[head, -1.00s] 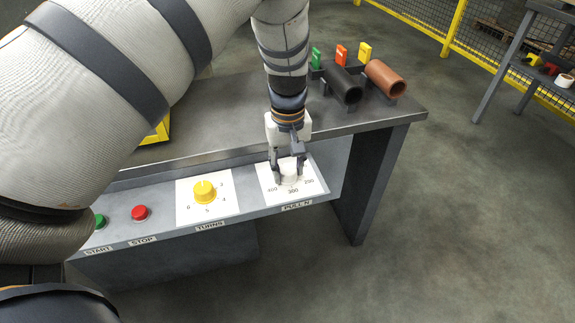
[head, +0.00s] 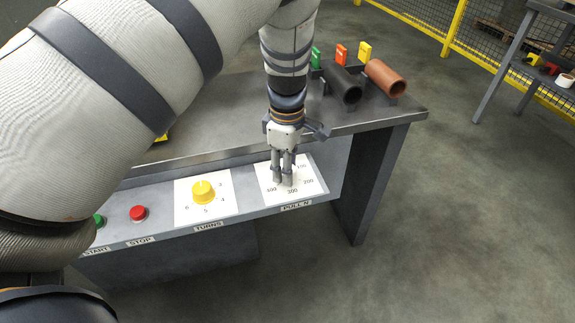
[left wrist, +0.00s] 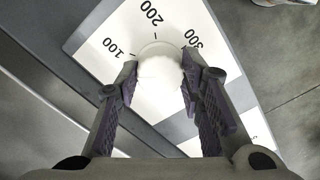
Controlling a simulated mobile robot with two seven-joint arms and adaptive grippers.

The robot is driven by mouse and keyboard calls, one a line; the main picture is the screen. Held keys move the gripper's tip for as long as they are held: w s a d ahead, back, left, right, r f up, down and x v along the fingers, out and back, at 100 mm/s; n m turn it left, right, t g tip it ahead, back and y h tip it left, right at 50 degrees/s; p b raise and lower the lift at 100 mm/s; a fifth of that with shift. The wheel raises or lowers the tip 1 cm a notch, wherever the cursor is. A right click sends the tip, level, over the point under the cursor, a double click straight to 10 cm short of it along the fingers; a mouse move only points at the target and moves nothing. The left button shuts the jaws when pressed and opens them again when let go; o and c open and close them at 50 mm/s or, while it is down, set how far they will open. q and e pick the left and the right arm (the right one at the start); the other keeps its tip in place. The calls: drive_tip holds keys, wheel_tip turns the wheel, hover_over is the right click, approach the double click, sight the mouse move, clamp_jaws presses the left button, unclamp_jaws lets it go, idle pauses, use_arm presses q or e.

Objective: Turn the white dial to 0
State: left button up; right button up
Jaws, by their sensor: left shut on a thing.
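The white dial (left wrist: 158,72) sits on a white square scale plate (head: 267,173) above the PULL N label, with 100, 200, 300 and 400 printed around it. My left gripper (head: 284,182) comes down on the dial from above and is shut on it. In the left wrist view the two fingers of the gripper (left wrist: 157,88) lie on either side of the dial's round white top. The fingers hide most of the dial in the head view. I cannot make out a pointer mark or a 0. My right gripper is not in view.
A yellow dial (head: 203,191) on its own white plate stands left along the sloped panel, then a red button (head: 138,213) and a green button (head: 99,220). A black tube (head: 343,86) and a brown tube (head: 385,78) lie on the bench top behind.

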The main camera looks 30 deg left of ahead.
use_arm(q)
drive_tip(key=n, duration=0.4)
drive_tip(key=shift+f, duration=0.15)
drive_tip(key=shift+n, duration=1.7)
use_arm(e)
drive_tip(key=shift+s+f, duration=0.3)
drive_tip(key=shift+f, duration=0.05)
use_arm(q)
drive_tip(key=shift+n, duration=0.3)
drive_tip(key=shift+s, duration=0.1)
drive_tip(key=o, duration=1.2)
drive_tip(key=shift+c, duration=0.2)
wheel_tip(320, 180, up, 12)
